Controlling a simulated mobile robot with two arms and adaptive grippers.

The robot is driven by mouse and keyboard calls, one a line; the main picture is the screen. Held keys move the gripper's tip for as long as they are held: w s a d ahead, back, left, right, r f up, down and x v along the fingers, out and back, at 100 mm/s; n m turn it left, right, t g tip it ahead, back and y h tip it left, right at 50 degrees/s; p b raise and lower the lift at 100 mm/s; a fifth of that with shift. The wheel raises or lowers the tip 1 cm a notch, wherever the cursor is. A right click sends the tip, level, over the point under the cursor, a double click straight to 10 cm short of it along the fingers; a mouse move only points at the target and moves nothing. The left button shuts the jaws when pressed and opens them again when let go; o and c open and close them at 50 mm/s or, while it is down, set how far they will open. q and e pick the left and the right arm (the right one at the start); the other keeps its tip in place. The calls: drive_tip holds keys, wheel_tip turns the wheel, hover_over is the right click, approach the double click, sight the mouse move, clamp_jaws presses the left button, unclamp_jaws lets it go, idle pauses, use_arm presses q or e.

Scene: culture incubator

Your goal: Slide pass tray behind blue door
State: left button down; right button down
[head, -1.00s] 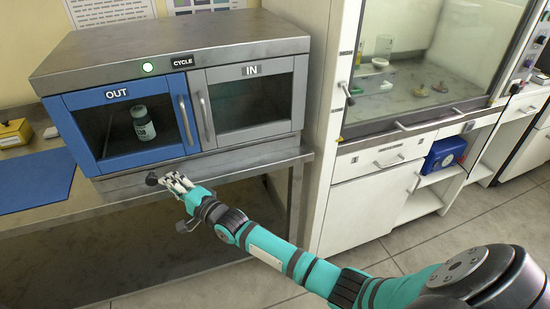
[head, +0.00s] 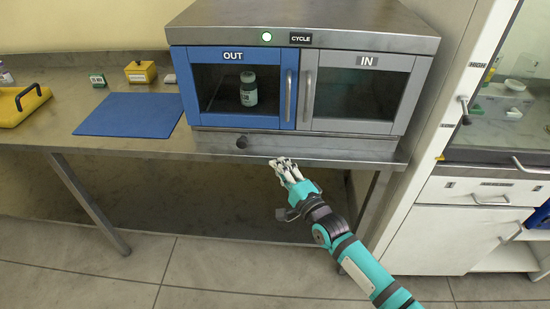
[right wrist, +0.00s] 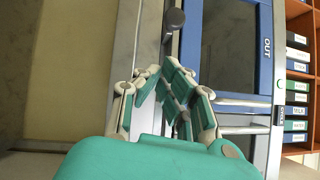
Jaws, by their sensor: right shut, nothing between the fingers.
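The blue door (head: 237,118) marked OUT is shut on the left of the steel pass box, and a labelled bottle (head: 249,88) stands upright behind its glass. It also shows in the right wrist view (right wrist: 264,72). Under the doors runs a steel strip with a dark round knob (head: 241,142), which also shows in the right wrist view (right wrist: 175,20); I cannot tell whether this strip is the tray's front. My right gripper (head: 283,163) is shut and empty, to the right of and below the knob, apart from it. My left gripper is out of view.
The grey door (head: 362,94) marked IN is shut beside the blue one. A green light (head: 266,37) glows above. A blue mat (head: 130,114), a yellow box (head: 140,72) and a yellow tray (head: 20,104) lie on the bench to the left. A fume hood stands right.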

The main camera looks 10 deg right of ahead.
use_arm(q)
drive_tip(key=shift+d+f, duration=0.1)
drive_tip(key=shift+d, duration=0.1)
use_arm(e)
drive_tip(key=v, duration=0.5)
drive_tip(key=shift+d, duration=0.2)
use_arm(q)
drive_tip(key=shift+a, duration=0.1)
